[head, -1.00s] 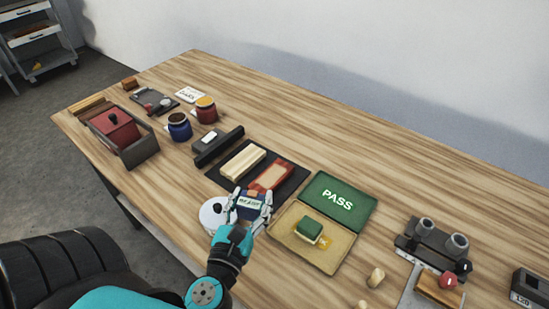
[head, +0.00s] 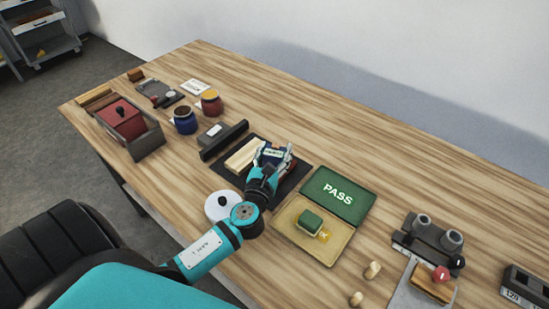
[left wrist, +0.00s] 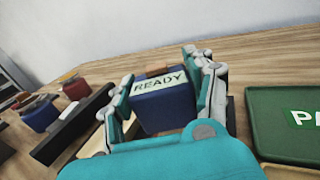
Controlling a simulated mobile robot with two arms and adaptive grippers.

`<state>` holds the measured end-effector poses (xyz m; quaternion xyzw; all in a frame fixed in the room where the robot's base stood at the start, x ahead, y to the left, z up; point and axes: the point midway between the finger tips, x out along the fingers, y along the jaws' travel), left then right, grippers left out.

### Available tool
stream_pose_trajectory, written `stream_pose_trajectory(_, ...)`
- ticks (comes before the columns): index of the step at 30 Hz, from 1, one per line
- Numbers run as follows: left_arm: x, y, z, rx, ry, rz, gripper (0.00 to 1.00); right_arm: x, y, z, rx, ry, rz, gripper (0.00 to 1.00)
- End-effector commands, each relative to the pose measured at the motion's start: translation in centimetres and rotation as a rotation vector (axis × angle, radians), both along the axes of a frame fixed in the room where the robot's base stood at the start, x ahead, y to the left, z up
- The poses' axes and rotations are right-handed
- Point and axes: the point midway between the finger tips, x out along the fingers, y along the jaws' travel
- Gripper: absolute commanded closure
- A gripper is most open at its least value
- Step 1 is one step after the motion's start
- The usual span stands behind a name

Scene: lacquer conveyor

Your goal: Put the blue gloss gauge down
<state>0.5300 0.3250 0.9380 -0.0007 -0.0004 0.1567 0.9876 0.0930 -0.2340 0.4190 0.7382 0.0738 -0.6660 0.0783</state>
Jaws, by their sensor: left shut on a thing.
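The blue gloss gauge (left wrist: 164,102) is a dark blue block with a pale "READY" label on top. It also shows in the head view (head: 272,150). My left gripper (head: 273,158) is shut on it, with a finger on each side, over the dark mat (head: 291,184) that bears a pale wooden block (head: 242,155). The gripper and arm hide part of the mat and whatever lies beneath the gauge. I cannot tell whether the gauge touches what is under it. My right gripper is not in view.
To the right lies an open case with a green PASS lid (head: 335,193) and a green-topped block (head: 310,222). A round white item (head: 219,207) sits beside my arm. A dark bar-shaped stand (head: 222,138) and blue (head: 184,122) and red jars (head: 210,104) stand left.

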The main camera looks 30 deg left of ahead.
Motion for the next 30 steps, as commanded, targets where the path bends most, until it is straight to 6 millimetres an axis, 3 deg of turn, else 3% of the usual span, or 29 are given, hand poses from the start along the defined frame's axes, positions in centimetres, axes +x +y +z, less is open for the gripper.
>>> stream_pose_trajectory(1, 0.0, 0.0, -1.2, 0.000, 0.003, 0.000, 0.97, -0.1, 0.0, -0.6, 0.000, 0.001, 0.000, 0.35)
stream_pose_trajectory(4, 0.0, 0.0, -2.3, 0.000, 0.002, 0.000, 0.97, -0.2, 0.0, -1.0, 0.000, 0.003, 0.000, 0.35)
stream_pose_trajectory(17, -0.1, 0.0, -2.9, 0.000, 0.000, 0.000, 0.97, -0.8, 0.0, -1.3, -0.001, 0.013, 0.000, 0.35)
stream_pose_trajectory(18, -0.1, 0.0, -2.8, -0.001, 0.002, 0.000, 0.40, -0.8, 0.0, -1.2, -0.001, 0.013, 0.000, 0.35)
stream_pose_trajectory(23, -0.1, -0.1, -2.8, -0.001, 0.002, 0.000, 0.22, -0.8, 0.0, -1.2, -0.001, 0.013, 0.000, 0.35)
stream_pose_trajectory(30, -0.1, -0.1, -2.7, -0.001, 0.002, -0.001, 0.22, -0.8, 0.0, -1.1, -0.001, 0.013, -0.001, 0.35)
